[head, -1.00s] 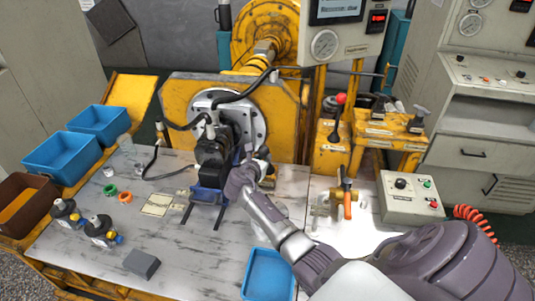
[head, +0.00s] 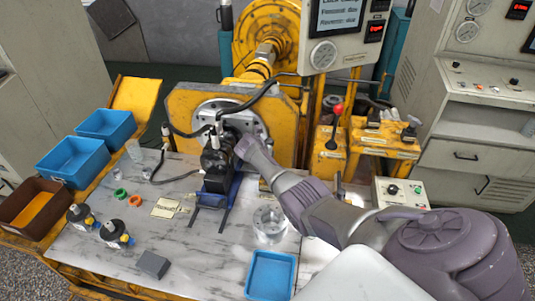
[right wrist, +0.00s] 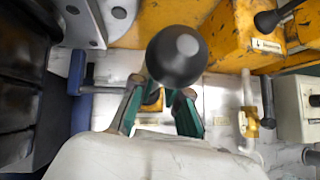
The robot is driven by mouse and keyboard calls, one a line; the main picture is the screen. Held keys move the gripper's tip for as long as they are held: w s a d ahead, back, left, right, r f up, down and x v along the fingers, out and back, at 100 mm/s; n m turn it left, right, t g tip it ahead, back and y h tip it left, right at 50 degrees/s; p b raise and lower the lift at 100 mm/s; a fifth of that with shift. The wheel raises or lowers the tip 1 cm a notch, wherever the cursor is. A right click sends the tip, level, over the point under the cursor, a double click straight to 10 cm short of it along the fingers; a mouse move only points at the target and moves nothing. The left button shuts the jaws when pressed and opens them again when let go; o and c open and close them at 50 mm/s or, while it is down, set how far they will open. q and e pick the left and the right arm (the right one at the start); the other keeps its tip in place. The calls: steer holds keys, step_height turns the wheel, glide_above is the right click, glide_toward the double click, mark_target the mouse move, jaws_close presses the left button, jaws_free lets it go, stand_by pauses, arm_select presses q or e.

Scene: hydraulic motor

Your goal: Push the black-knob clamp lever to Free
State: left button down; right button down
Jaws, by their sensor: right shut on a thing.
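The black ball knob (right wrist: 176,57) of a lever fills the middle of the right wrist view, in front of and between the green-lined fingertips of my right gripper (right wrist: 160,108). The fingers are shut on the knob or just under it; the contact is partly hidden. In the head view my right gripper (head: 243,145) is beside the black motor (head: 216,162), just in front of the round grey flange plate (head: 232,119). My wrist hides the lever there, and I cannot read any Free mark. My left gripper is not in view.
A red-knobbed lever (head: 338,108) stands on the yellow block at the right. Blue bins (head: 72,160) and small pumps (head: 114,234) are at the left. A clear jar (head: 268,224) and blue tray (head: 270,274) are in front. A control box (head: 402,194) sits at the right.

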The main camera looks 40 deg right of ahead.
steer(key=shift+d+r, duration=0.15)
steer(key=c, duration=1.3)
jaws_free()
steer(key=shift+o, duration=0.7)
steer(key=v, duration=1.1)
steer(key=shift+s+a+r, duration=0.15)
steer(key=shift+a+r, duration=0.1)
steer(key=shift+a, duration=0.05)
